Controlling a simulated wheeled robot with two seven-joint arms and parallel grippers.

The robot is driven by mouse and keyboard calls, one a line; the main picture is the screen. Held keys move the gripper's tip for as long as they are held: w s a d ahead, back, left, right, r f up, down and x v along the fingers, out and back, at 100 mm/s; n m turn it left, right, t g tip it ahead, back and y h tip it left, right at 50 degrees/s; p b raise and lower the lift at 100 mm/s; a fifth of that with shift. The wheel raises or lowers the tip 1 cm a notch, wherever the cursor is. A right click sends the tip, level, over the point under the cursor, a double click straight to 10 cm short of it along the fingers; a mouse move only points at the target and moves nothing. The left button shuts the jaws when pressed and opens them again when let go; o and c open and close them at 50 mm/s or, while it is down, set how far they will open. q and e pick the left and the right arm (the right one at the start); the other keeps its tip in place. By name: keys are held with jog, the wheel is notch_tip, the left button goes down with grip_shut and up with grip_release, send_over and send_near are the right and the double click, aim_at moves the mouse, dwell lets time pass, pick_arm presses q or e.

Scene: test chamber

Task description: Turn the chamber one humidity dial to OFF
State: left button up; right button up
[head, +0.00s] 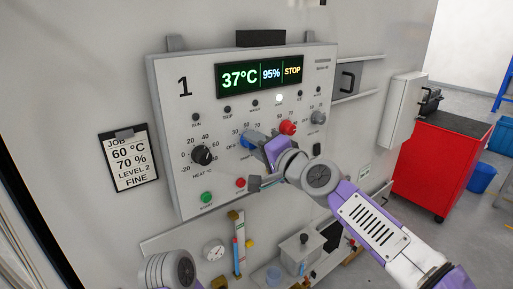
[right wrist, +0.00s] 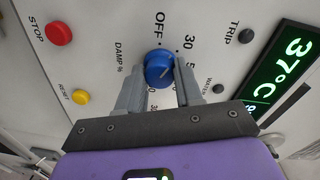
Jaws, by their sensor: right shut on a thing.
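The panel marked 1 (head: 172,130) hangs on the wall, and its display (head: 258,76) reads 37°C, 95% and STOP. The humidity dial is a blue round knob (right wrist: 159,66), labelled DAMP %, with OFF and numbers printed around it. It also shows in the head view (head: 246,142), partly covered by my right gripper (head: 255,144). In the right wrist view the gripper's fingers (right wrist: 162,76) stand on either side of the knob, shut on it. A pale mark shows on the knob, but I cannot tell its exact setting. My left gripper is not in view.
The black heat dial (head: 202,155) is left of my right gripper. A job card (head: 129,160) hangs at left. Below are a shelf with fittings and a gauge (head: 213,250). A red cabinet (head: 444,165) stands right.

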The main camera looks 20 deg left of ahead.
jog(key=shift+f+n+b, duration=0.1)
jog(key=shift+n+b, duration=0.95)
jog(key=shift+n, duration=2.45)
jog(key=o, duration=1)
jog(key=shift+o, duration=0.2)
jog(key=shift+t, duration=0.3)
jog(key=b+v, duration=0.2)
jog(key=v, duration=0.5)
jog(key=shift+s+d, duration=0.25)
